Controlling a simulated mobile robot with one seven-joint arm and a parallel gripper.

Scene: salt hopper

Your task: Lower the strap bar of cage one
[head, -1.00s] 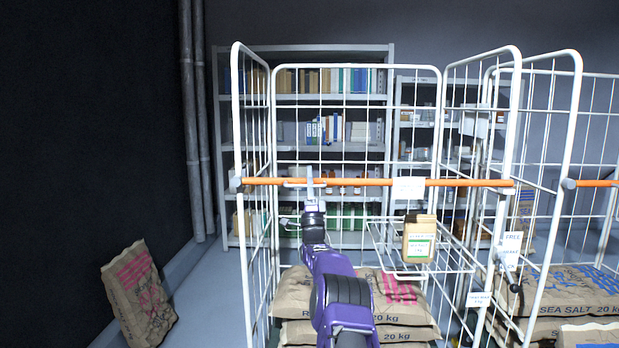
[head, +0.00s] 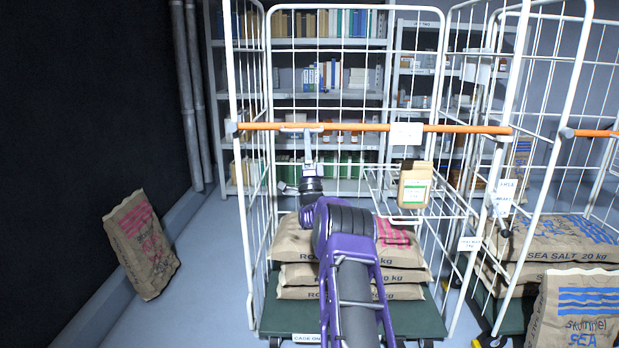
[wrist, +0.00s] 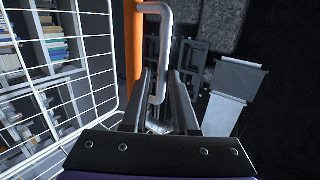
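The orange strap bar (head: 350,127) lies level across the front of the white wire cage one (head: 236,190), high up between its front posts. A grey handle (wrist: 160,55) is fixed on the bar, which also shows in the wrist view (wrist: 133,40). My gripper (head: 308,140) is at the handle, just below the bar in the head view. In the wrist view my gripper (wrist: 160,80) has its two fingers apart, one on each side of the handle's lower part. A gap shows beside the handle; whether one finger touches it I cannot tell.
Inside the cage are stacked sacks (head: 290,240) and a wire shelf with a tan packet (head: 414,187). A white card (head: 406,134) hangs on the bar. A second cage (head: 560,150) stands at right. A sack (head: 140,243) leans at left; floor between is clear.

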